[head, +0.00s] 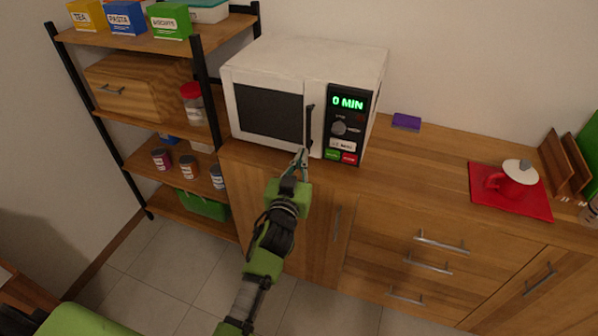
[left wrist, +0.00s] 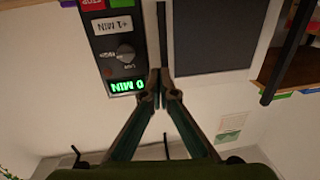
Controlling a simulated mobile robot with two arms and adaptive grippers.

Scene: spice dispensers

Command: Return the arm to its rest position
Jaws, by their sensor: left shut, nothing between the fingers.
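My left gripper (head: 301,158) is shut and empty in the head view, at the front of the white microwave (head: 310,55), near the lower end of its black door handle (head: 310,126). In the left wrist view the shut fingertips (left wrist: 155,85) show in front of the microwave's control panel (left wrist: 118,40) and handle. That view is upside down. Whether the fingers touch the microwave cannot be told. The microwave door is closed and its display (head: 348,102) reads 0 MIN. My right gripper is not in view.
The microwave stands on a wooden counter (head: 420,160) with drawers below. A purple sponge-like block (head: 406,122) lies to its right. A black-framed shelf (head: 130,127) with boxes and jars stands at left. The tiled floor (head: 180,262) in front is clear.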

